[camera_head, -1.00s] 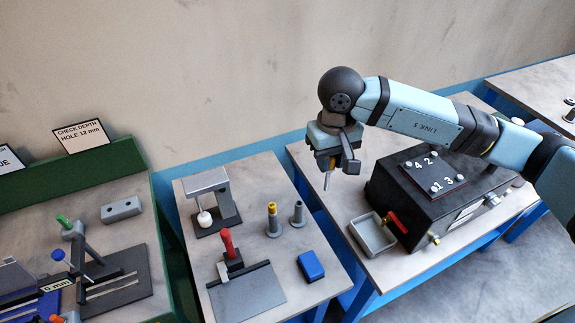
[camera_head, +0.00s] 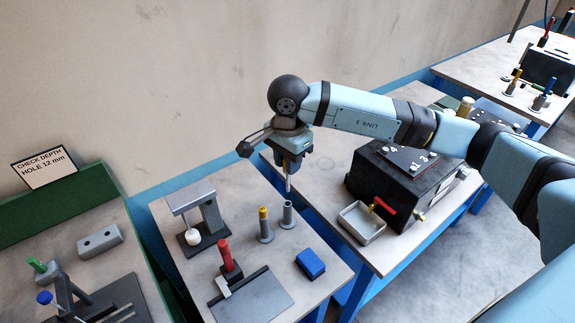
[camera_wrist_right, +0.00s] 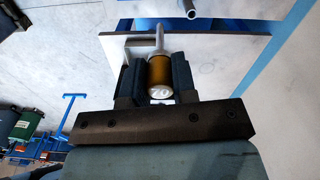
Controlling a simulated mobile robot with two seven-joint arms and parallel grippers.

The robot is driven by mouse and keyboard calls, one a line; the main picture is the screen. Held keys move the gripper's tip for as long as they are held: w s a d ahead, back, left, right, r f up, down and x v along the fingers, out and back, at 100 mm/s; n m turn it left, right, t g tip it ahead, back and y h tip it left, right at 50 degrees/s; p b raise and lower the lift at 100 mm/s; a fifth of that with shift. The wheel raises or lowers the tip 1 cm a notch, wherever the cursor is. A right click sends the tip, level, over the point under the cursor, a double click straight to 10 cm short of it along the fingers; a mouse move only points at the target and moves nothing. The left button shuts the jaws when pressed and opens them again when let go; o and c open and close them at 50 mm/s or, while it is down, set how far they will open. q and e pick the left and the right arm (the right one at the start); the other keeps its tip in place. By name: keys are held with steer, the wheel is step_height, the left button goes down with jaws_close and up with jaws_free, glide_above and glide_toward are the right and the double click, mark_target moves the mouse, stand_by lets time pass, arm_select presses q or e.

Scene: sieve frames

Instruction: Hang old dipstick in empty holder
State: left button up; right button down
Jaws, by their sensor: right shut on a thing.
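My right gripper (camera_head: 289,163) is shut on a dipstick (camera_head: 289,184), whose thin pale rod hangs down, nearly upright. The right wrist view shows its gold-brown handle (camera_wrist_right: 160,74) between the two dark fingers, with a pale, marked end cap. An empty grey holder (camera_head: 288,215) stands on the middle table. The rod tip shows just above its open top in the head view; depth is hard to judge, but they look apart. A second holder (camera_head: 265,228) beside it on the left has a yellow-topped stick in it. My left gripper is in neither current view.
The middle table (camera_head: 325,285) also bears a grey stand (camera_head: 208,215), a red-handled tool (camera_head: 228,256) and a blue block (camera_head: 310,263). On the right table are a black box (camera_head: 390,190) with a red lever and a grey tray (camera_head: 361,222).

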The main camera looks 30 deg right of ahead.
steer(key=w+d+f+m+b, duration=0.25)
steer(key=w+f+m, duration=0.25)
steer(key=m, duration=1.3)
steer(key=w+d+f+m+b, duration=0.2)
steer(key=w+f+m+b, duration=0.25)
steer(key=m, duration=1.25)
step_height(320, 180, down, 15)
steer(key=b, duration=0.7)
steer(key=shift+s+d+b, duration=0.15)
steer(key=shift+s+b, duration=0.05)
steer(key=shift+b, duration=0.2)
steer(key=c, duration=0.8)
jaws_free()
steer(key=shift+c, duration=0.2)
steer(key=shift+r, duration=0.1)
